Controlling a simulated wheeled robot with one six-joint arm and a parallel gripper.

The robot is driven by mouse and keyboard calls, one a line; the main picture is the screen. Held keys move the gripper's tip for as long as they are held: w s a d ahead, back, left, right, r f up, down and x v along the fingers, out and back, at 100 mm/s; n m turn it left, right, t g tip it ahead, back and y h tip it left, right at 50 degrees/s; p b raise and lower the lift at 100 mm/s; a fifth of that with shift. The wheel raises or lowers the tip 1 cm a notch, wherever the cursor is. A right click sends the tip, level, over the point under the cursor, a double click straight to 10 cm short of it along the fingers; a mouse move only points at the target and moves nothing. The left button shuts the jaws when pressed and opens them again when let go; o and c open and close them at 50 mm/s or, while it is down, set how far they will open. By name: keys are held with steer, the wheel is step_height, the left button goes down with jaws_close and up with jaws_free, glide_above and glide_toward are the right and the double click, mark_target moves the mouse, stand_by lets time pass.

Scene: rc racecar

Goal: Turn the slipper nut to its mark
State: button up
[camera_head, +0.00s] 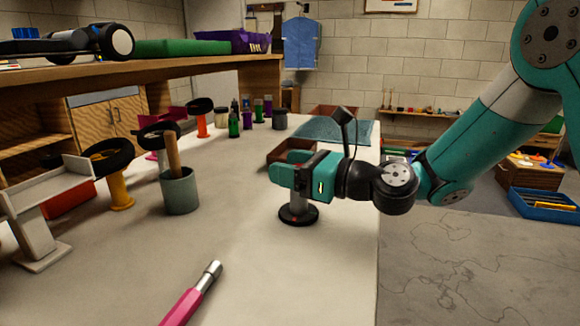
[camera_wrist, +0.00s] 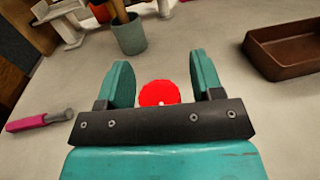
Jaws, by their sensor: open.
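My gripper (camera_head: 280,171) is teal and sits above the bench, over a short grey post on a round dark base (camera_head: 297,216). In the wrist view the two fingers of my gripper (camera_wrist: 159,62) stand wide apart. A bright red round shape (camera_wrist: 157,92) shows between them, with a small pale spot at its lower edge. The fingers do not appear to touch it. I cannot tell whether this red shape is the slipper nut; no nut or mark is readable. A pink-handled tool with a metal tip (camera_head: 192,296) lies on the bench, also visible in the wrist view (camera_wrist: 40,121).
A grey-green cup (camera_head: 180,192) with a wooden handle stands left of my gripper. A brown tray (camera_wrist: 288,48) lies close by. Several wheel stands (camera_head: 120,188) line the left. A car (camera_head: 75,43) sits on the upper shelf. The front bench is mostly clear.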

steer(key=c, duration=0.9)
steer(key=shift+r+t+p, duration=0.2)
steer(key=shift+t+p, duration=0.1)
steer(key=shift+p, duration=0.25)
steer(key=shift+c, duration=0.2)
steer(key=shift+f+m+t+h+p, duration=0.1)
steer(key=shift+m+t+h+p, duration=0.3)
steer(key=shift+m+p, duration=0.15)
steer(key=shift+f, duration=0.1)
steer(key=o, duration=0.9)
steer(key=shift+o, duration=0.2)
steer(key=shift+d, duration=0.1)
